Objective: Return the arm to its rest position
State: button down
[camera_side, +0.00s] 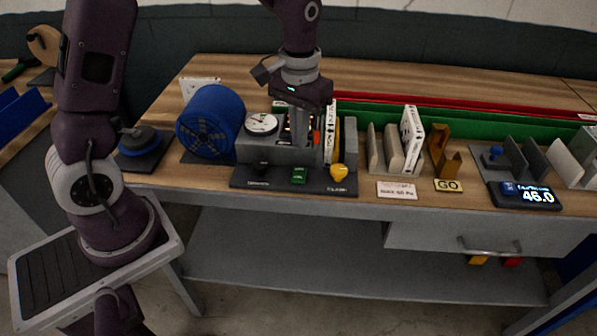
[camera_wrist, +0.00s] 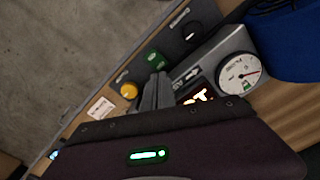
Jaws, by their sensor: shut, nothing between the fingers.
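My gripper (camera_side: 298,128) is over the grey test fixture (camera_side: 257,150), pointing down with its fingers together and nothing between them. Its fingers also show in the wrist view (camera_wrist: 157,92), beside the fixture's green button (camera_wrist: 154,57). The gripper hides part of the fixture's middle. The fixture has a round white dial gauge (camera_side: 261,123) on its left and a yellow knob (camera_side: 338,173) at its front right. A white boxed filter (camera_side: 330,131) stands upright just right of my gripper in the side view.
A blue ribbed drum (camera_side: 211,122) stands left of the fixture. To the right are a grey rack with a white box (camera_side: 412,139), a brown holder (camera_side: 443,152) by a GO sign (camera_side: 448,185), and a display reading 46.0 (camera_side: 532,196). Green and red rails run behind.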

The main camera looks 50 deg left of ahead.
jog(key=shift+r, duration=0.25)
jog(key=s+d+r+m+t, duration=0.1)
jog(key=s+r+t, duration=0.1)
jog(key=s+r, duration=0.65)
jog(key=s+d+r+m+t, duration=0.1)
jog(key=s+r+m+t, duration=0.1)
jog(key=s, duration=1)
notch_tip(320, 180, up, 2)
jog(key=shift+s+d+r+t, duration=0.2)
jog(key=shift+s+d+t, duration=0.15)
jog(key=shift+t, duration=0.45)
